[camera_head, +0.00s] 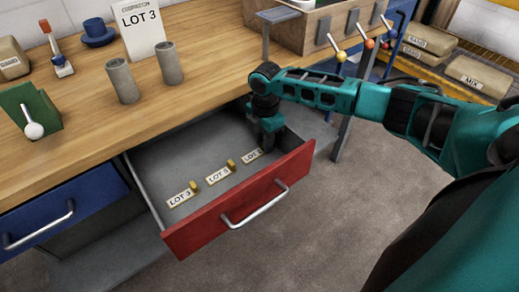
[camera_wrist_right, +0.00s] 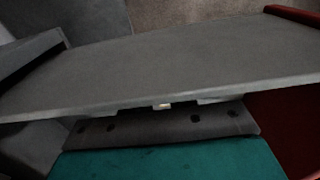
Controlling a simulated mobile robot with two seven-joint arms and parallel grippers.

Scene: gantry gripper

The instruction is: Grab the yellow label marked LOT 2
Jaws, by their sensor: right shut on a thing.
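Three pale labels lie in a row in the open drawer in the head view. The left one (camera_head: 180,197) reads LOT 3, and the middle one (camera_head: 218,175) seems to read LOT 5. The right label (camera_head: 252,155) begins with LOT; its last character is partly hidden by my right gripper (camera_head: 267,143). Yellow tabs stand beside the left and middle labels; none shows beside the right one. My right gripper points down into the drawer, shut beside the right label. In the wrist view a small yellowish bit (camera_wrist_right: 162,105) shows at its fingers. My left gripper is out of view.
The red drawer front (camera_head: 240,205) stands pulled out below the wooden bench. Grey cylinders (camera_head: 122,82), a LOT 3 sign (camera_head: 141,27) and a green block with a white-knobbed lever (camera_head: 28,112) stand on the bench. A blue drawer (camera_head: 62,205) is at left.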

